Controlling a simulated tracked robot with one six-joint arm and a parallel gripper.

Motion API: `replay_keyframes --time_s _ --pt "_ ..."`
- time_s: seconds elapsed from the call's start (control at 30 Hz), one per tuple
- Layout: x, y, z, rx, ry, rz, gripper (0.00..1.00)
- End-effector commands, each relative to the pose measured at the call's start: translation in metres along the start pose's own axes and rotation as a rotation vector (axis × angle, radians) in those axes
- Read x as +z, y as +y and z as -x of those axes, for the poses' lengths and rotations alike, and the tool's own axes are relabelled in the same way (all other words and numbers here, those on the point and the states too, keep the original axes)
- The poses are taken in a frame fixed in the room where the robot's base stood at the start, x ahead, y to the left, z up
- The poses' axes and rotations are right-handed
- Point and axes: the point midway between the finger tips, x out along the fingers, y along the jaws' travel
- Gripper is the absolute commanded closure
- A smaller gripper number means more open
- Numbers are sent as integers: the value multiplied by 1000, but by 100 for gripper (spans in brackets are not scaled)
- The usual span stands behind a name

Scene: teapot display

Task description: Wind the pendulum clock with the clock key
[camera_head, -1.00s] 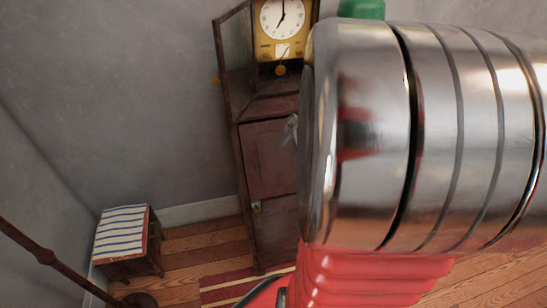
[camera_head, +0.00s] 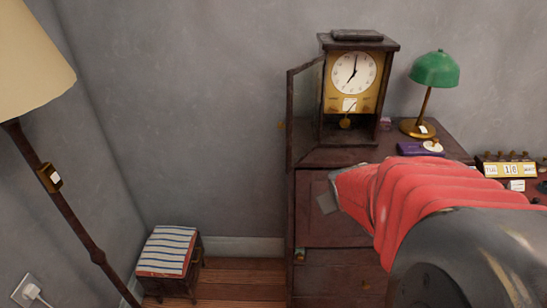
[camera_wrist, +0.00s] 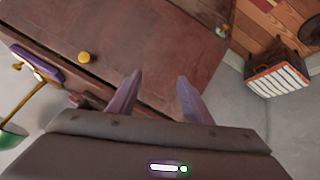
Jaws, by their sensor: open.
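The pendulum clock (camera_head: 374,45) stands on the dark brown cabinet (camera_head: 325,237), with a white dial, a brass face and a pendulum. Its glass door (camera_head: 305,112) is swung open to the left. My gripper (camera_head: 326,197) is partly hidden by my arm, in front of the cabinet and below the clock. In the wrist view, the two fingers of my gripper (camera_wrist: 155,88) are apart with nothing between them, and the cabinet front (camera_wrist: 150,45) lies beyond. I cannot make out the clock key in either view.
A green lamp (camera_head: 435,70), a purple object (camera_head: 408,148) and a calendar block (camera_head: 510,169) stand to the right. A striped stool (camera_head: 167,250) and a floor lamp (camera_head: 70,208) are on the left. Floor shows between stool and cabinet.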

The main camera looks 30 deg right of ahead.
Motion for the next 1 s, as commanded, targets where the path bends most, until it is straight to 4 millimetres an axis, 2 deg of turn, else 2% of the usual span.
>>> replay_keyframes --time_s 0.2,0.4,1.0 --pt "3 -29 16 -43 -56 -34 55" --pt "7 -43 25 -66 -89 -74 55" --pt "10 -45 27 -70 -101 -93 55"
